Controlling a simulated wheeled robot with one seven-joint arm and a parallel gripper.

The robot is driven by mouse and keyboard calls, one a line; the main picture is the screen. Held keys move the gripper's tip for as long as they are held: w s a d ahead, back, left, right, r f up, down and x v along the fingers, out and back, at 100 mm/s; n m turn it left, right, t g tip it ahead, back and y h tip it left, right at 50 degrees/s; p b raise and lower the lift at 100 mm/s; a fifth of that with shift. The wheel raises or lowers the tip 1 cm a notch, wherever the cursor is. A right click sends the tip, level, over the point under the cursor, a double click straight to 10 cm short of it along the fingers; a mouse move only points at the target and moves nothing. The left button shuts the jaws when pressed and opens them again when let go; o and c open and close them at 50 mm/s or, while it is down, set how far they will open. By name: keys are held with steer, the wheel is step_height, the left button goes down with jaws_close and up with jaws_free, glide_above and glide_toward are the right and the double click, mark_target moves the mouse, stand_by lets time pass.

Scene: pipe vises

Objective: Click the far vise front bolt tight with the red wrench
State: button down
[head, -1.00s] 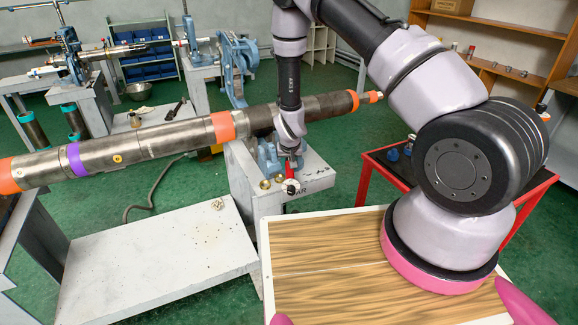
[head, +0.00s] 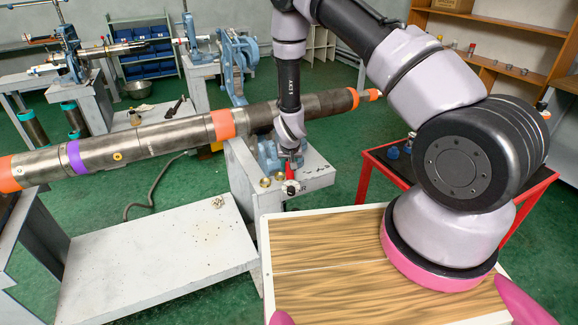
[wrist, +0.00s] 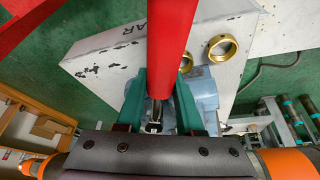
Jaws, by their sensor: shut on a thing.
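My gripper (wrist: 158,100) is shut on the red wrench (wrist: 165,45), whose handle runs up toward the camera's top edge in the wrist view. In the head view my gripper (head: 289,158) points down beside the pedestal's near side, with the red wrench (head: 291,173) below it. The blue vise (head: 268,156) stands on the white-grey pedestal (head: 247,185), partly behind my arm, under the long pipe (head: 130,145). The vise's blue body (wrist: 203,88) also shows beyond my fingers in the wrist view. The front bolt and the wrench's contact with it are hidden.
Two brass rings (wrist: 222,48) lie on the pedestal top close to the wrench. The pipe, with orange and purple bands, passes close by my wrist. A red-framed cart (head: 370,172) stands to the right, a low white table (head: 160,262) to the left.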

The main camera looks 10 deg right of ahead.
steer(key=shift+f, duration=0.5)
stand_by(0.9)
steer(key=shift+a, duration=0.15)
steer(key=shift+a+m, duration=0.25)
steer(key=shift+m, duration=0.15)
steer(key=shift+a, duration=0.15)
stand_by(0.3)
steer(key=shift+d+n, duration=0.9)
steer(key=shift+d, duration=0.25)
steer(key=shift+r, duration=2.25)
steer(key=shift+d, duration=0.1)
